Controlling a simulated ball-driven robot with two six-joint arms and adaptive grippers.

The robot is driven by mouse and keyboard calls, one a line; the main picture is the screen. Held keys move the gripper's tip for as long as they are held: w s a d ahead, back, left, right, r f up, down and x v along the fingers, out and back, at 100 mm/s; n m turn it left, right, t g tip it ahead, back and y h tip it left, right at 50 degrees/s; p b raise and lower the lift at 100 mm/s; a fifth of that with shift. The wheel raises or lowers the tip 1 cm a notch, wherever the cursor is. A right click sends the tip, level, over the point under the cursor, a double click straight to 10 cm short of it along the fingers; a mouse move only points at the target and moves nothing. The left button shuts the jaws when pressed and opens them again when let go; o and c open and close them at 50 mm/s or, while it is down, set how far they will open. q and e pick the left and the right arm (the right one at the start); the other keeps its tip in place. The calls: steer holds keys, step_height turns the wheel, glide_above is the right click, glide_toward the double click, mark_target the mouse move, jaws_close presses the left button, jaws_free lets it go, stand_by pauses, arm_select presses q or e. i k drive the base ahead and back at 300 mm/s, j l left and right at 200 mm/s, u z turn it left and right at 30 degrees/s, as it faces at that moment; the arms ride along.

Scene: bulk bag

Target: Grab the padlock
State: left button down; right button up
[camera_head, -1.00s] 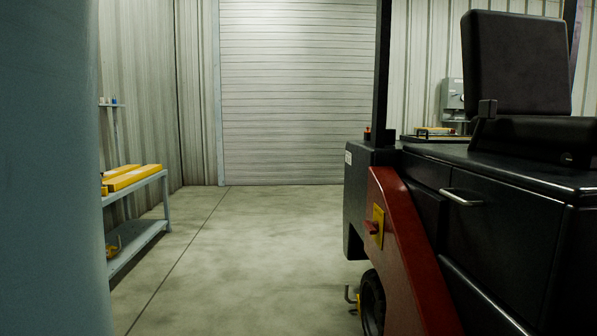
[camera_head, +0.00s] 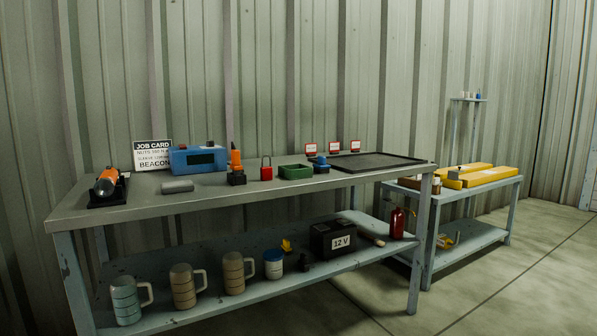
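A small red padlock (camera_head: 266,170) with a shackle stands upright on the top of the grey workbench (camera_head: 215,202), near the middle. It sits between an orange-and-black tool (camera_head: 236,168) on its left and a green tray (camera_head: 295,172) on its right. Neither of my grippers shows in the head view, so I cannot see whether they are open or shut.
The benchtop also holds a blue device (camera_head: 198,159), an orange tool in a black cradle (camera_head: 107,186) and a dark flat tray (camera_head: 374,162). Mugs and a 12 V battery (camera_head: 333,239) stand on the lower shelf. A second bench (camera_head: 478,197) stands right. Floor at right is clear.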

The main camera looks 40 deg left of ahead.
mark_target(266, 173)
steer(key=u, duration=1.4)
